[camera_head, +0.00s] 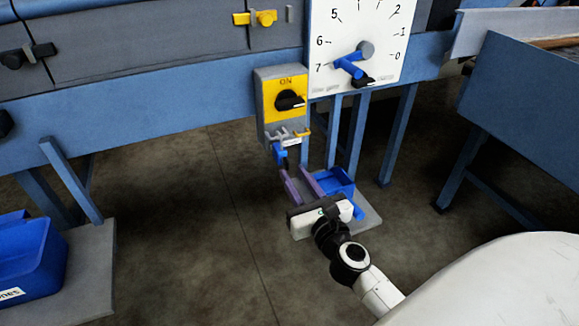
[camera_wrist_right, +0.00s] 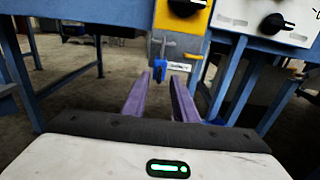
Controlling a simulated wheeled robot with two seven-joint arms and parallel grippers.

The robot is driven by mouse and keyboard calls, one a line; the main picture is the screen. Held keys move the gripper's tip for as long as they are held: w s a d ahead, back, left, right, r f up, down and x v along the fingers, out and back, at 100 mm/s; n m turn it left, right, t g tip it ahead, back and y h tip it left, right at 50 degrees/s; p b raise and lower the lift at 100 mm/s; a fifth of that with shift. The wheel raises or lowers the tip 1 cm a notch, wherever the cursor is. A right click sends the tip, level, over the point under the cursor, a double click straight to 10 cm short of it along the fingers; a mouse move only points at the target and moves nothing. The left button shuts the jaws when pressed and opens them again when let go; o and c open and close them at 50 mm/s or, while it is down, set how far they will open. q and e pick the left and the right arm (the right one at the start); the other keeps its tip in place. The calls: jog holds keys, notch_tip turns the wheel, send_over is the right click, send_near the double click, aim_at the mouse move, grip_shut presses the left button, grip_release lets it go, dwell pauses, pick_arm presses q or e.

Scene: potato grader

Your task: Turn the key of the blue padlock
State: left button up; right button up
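The small blue padlock (camera_head: 279,154) hangs below the yellow and grey ON switch box (camera_head: 268,98). In the right wrist view the padlock (camera_wrist_right: 158,71) shows between and beyond my fingertips. Its key is too small to tell apart clearly. My right gripper (camera_head: 293,172) has two purple fingers, spread apart, just below the padlock in the head view. In the right wrist view the open gripper (camera_wrist_right: 160,80) has nothing visibly held between its fingers. My left gripper is not in view.
A white dial panel (camera_head: 340,25) with a blue pointer is right of the switch box. A white tag (camera_head: 292,141) and a yellow piece (camera_head: 304,131) are close to the padlock. A blue bin (camera_head: 335,183) stands low behind my right gripper. Blue frame legs stand around it.

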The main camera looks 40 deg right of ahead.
aim_at(288, 166)
jog(key=shift+x, duration=1.9)
grip_shut()
